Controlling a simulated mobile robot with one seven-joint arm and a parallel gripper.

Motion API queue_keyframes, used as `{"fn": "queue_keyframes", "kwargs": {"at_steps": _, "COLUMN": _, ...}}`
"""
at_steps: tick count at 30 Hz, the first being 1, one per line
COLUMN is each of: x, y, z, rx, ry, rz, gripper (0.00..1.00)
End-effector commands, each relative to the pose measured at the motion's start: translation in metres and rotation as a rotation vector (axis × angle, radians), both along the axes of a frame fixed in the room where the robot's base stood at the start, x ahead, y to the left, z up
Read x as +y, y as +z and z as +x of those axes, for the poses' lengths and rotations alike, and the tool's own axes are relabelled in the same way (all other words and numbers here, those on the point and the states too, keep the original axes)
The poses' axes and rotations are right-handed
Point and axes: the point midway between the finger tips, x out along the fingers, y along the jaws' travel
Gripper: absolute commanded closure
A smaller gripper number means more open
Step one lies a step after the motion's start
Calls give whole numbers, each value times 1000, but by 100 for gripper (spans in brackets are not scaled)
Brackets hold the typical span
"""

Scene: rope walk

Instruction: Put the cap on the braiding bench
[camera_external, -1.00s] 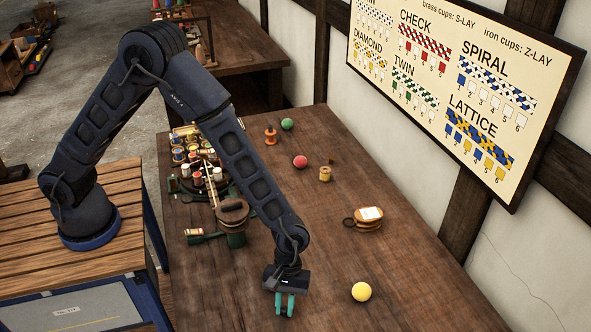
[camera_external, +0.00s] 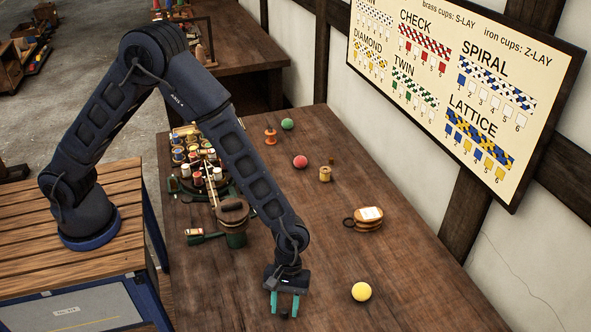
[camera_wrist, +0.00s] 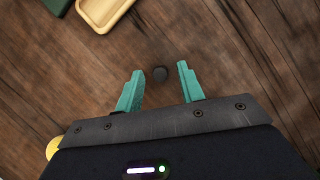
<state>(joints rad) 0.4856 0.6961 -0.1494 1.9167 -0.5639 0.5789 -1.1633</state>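My gripper (camera_external: 284,304) points down near the front of the bench. I cannot tell whether the piece rests fully on the wood.
A yellow ball (camera_external: 361,291) lies right of my gripper. A round stack with a white label (camera_external: 368,218), a red ball (camera_external: 300,162) and a small spool (camera_external: 325,174) stand farther back. A braiding device with several bobbins (camera_external: 205,170) fills the left side. A pale wooden tray (camera_wrist: 105,12) shows in the wrist view.

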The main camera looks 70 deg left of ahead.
Motion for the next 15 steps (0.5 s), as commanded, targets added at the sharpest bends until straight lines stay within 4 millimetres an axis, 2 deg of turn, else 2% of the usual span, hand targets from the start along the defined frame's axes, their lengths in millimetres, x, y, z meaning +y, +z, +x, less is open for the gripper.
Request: {"fn": "queue_keyframes", "kwargs": {"at_steps": 15, "x": 31, "y": 85, "z": 18, "rx": -4, "ry": 2, "rz": -1, "gripper": 62}}
